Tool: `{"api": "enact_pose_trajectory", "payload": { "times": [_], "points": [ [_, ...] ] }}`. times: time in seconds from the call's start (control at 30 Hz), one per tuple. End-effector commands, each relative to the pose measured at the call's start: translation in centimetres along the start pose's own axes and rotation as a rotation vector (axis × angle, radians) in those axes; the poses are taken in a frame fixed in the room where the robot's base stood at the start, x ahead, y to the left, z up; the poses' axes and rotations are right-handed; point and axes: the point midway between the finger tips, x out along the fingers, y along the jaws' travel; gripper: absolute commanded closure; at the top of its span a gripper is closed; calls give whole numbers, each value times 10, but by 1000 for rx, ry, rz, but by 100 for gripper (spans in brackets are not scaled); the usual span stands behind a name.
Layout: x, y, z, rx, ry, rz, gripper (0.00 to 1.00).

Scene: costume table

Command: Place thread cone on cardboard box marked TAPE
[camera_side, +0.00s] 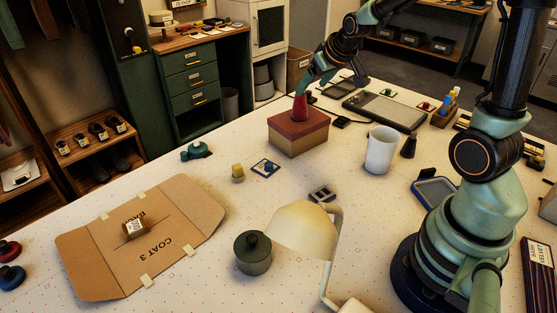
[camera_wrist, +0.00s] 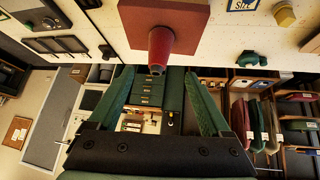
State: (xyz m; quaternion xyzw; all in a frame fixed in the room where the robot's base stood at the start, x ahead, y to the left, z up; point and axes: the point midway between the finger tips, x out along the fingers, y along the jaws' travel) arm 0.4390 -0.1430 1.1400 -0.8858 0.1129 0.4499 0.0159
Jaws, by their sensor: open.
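A red thread cone (camera_side: 300,109) stands upright on the dark red lid of a tan cardboard box (camera_side: 298,142). No TAPE marking can be read on the box's visible faces. My gripper (camera_side: 302,91) is just above the cone's top in the side view. In the wrist view my gripper (camera_wrist: 158,72) has its two green fingers wide apart, with the narrow end of the cone (camera_wrist: 160,46) between and just beyond their tips. No finger visibly touches the cone. The box's red top (camera_wrist: 135,25) shows behind the cone.
A white mug (camera_side: 381,150) and a dark cone (camera_side: 408,146) stand right of the box. A flat dark device (camera_side: 385,110) lies behind them. A green item (camera_side: 195,151), a yellow block (camera_side: 238,173) and a small blue card (camera_side: 265,168) lie left. A cream lamp (camera_side: 304,230) stands in front.

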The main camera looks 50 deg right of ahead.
Motion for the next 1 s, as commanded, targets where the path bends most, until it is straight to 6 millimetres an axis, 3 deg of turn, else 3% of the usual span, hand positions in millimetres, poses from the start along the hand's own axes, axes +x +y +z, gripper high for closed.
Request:
{"api": "enact_pose_trajectory", "payload": {
  "times": [0.23, 0.37, 0.5, 0.7, 0.83, 1.0],
  "points": [
    [-18, -7, 1, -7, -1, -9, 18],
    [-47, -29, 9, -31, -15, -41, 18],
    [-91, -61, 31, -67, -48, -91, 18],
    [-140, -90, 74, -115, -100, -148, 18],
    [-156, -99, 94, -135, -124, -169, 18],
    [-163, -102, 105, -144, -139, -178, 18]
  ]
}}
